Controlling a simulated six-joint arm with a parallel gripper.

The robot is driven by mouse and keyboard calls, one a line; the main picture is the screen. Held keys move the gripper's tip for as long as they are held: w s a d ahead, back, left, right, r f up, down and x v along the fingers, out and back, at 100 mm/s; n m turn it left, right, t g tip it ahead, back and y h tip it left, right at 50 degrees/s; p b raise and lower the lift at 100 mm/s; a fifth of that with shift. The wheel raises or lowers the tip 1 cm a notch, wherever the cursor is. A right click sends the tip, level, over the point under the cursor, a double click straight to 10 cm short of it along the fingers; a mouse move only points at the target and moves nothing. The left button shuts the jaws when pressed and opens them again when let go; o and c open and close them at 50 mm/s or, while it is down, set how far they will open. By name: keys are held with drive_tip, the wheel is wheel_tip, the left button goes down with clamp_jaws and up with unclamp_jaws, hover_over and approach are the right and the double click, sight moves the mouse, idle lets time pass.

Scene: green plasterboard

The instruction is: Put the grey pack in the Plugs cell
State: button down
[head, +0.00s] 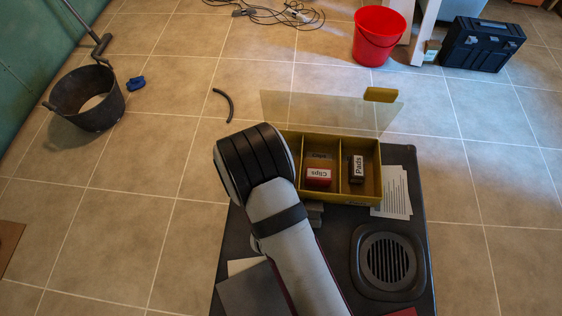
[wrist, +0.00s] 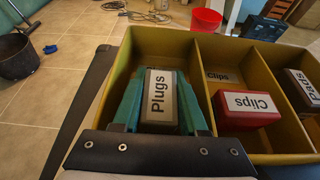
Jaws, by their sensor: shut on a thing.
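The grey pack (wrist: 158,114), with a white "Plugs" label, is between the teal fingers of my gripper (wrist: 161,95) in the wrist view. The gripper is shut on it. The pack is within the outline of the leftmost cell (wrist: 160,42) of the yellow divided box; I cannot tell whether it touches the floor. In the head view my arm hides the gripper, the pack and most of that cell of the box (head: 350,198).
A red Clips pack (wrist: 240,110) lies in the middle cell and a dark Pads pack (wrist: 303,90) in the right cell. The clear lid (head: 330,110) stands open behind the box. Papers (head: 396,195) and a round grille (head: 388,260) are on the dark top.

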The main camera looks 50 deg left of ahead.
drive_tip(key=shift+f, duration=0.15)
drive_tip(key=shift+c, duration=2.2)
unclamp_jaws()
drive_tip(key=shift+f, duration=0.1)
